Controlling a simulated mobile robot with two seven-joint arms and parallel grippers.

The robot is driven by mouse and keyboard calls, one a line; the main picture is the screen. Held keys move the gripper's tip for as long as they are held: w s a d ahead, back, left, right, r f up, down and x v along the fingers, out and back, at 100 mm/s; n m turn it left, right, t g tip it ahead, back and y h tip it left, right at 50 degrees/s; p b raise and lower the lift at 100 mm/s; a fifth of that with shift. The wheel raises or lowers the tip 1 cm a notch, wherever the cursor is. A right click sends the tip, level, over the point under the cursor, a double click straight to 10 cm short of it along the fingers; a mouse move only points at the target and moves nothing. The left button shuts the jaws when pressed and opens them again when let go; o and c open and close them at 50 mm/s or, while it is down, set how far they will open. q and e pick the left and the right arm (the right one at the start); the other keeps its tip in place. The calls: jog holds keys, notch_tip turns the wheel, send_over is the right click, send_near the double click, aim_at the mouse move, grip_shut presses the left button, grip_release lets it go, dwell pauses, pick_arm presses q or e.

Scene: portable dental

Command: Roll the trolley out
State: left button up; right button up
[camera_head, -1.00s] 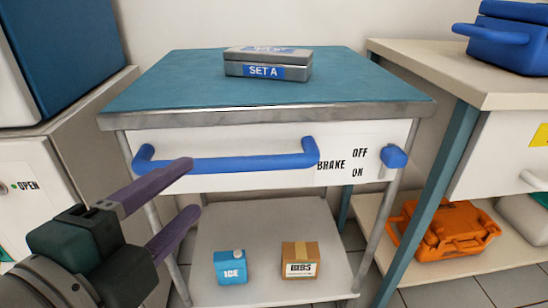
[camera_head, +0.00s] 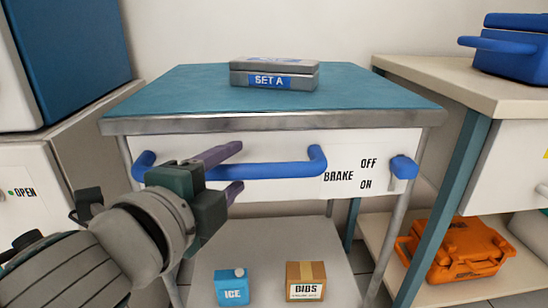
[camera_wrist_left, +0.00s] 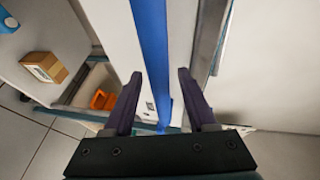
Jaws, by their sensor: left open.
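The trolley has a teal top (camera_head: 180,95) with a grey metal edge, a white front panel and thin grey legs. A blue bar handle (camera_head: 275,169) runs across its front. It also shows in the left wrist view (camera_wrist_left: 150,35). A blue brake knob (camera_head: 404,167) sits at the right of the panel, about level with the word OFF and above ON. My left gripper (camera_head: 237,169) is open at the handle, one finger above the bar and one below. In the left wrist view the bar lies between the fingers. My right gripper is not in view.
A SET A case (camera_head: 272,80) sits on the trolley top. An ICE bottle (camera_head: 232,287) and a BIBS box (camera_head: 305,281) stand on its lower shelf. A cabinet (camera_head: 40,190) stands close at left, and a counter (camera_head: 450,82) at right with an orange case (camera_head: 460,250) below.

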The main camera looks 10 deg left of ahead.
pick_arm(q)
grip_shut()
dwell(0.4)
dwell(1.0)
